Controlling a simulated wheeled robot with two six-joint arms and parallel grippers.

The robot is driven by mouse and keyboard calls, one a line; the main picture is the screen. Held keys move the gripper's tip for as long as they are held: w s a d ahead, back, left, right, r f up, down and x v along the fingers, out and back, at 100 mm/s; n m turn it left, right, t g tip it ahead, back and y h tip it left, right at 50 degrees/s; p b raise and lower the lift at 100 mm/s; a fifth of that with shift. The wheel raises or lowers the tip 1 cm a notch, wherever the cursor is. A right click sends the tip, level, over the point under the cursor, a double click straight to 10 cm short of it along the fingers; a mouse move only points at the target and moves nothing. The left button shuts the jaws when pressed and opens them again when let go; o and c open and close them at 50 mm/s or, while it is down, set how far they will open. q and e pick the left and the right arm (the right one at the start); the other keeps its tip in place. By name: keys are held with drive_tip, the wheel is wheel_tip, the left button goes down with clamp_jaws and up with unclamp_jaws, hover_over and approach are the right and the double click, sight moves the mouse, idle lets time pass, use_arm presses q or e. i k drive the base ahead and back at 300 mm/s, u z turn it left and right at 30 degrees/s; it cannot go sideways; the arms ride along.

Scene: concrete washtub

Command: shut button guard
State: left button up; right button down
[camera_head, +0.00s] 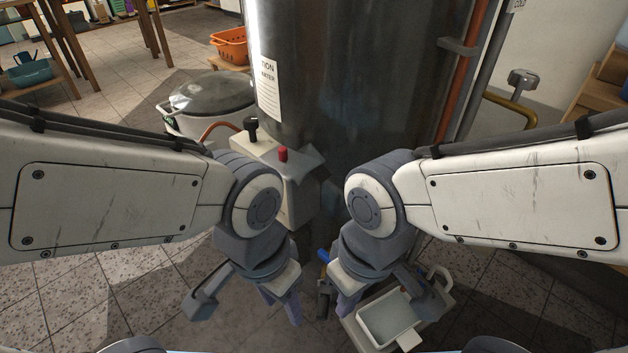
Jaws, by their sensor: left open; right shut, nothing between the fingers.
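A beige control box (296,188) is mounted at the front of the big metal tank, between my two arms. A red button (283,154) stands up from its top. My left gripper (280,304) points down, open and empty, below and in front of the box. My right gripper (344,308) points down, shut and empty, to the lower right of the box. My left arm hides part of the box's left side.
A dark metal tank (350,70) fills the middle back. A black knob (251,128) stands left of the button. A lidded white tub (211,97) is behind my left arm. A pale tray (387,318) lies below my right gripper. Orange and grey pipes run up the right.

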sight(321, 174)
drive_tip(key=u, duration=0.6)
drive_tip(key=k, duration=1)
drive_tip(key=z, duration=1.1)
drive_tip(key=i, duration=0.5)
drive_tip(key=z, duration=0.05)
